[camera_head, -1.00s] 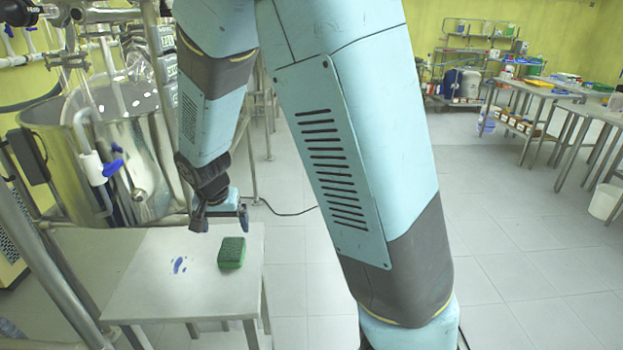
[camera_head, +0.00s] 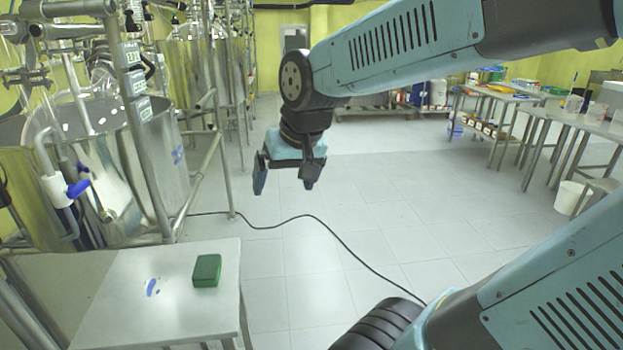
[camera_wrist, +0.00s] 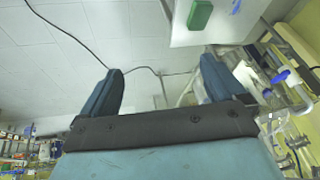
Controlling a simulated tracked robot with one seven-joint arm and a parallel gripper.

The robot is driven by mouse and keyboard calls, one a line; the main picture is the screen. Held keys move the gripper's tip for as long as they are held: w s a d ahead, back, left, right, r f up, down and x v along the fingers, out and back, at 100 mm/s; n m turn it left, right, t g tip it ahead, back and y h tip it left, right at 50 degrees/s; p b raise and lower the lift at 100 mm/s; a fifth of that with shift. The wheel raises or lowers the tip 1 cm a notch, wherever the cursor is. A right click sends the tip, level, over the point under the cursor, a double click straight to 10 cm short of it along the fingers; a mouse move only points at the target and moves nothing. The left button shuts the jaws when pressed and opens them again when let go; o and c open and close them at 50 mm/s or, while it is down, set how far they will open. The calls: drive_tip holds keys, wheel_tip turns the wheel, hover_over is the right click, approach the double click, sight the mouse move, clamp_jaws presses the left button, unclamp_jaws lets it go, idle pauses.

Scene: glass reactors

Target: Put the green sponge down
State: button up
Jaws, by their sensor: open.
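The green sponge (camera_head: 207,270) lies on the right part of the small grey table (camera_head: 110,325), beside a blue mark on the tabletop. It also shows at the top of the wrist view (camera_wrist: 199,14), beyond the fingers. My gripper (camera_head: 285,184) is open and empty, with its two fingers pointing down. In the head view it hangs over the floor, up and to the right of the table, apart from the sponge. In the wrist view the gap between the fingers (camera_wrist: 163,84) holds nothing.
Steel reactor vessels with pipes and frames (camera_head: 135,170) stand left, behind the small table. A black cable (camera_head: 325,226) runs across the floor. Long tables (camera_head: 575,112) with containers and a white bucket (camera_head: 570,197) are at the right.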

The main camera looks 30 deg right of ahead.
drive_tip(key=s+d+r+n+t+h, duration=0.1)
drive_tip(key=s+d+r, duration=0.1)
drive_tip(key=s, duration=0.4)
drive_tip(key=shift+s+r, duration=0.25)
drive_tip(key=shift+r, duration=0.05)
drive_tip(key=shift+o, duration=0.3)
idle(0.7)
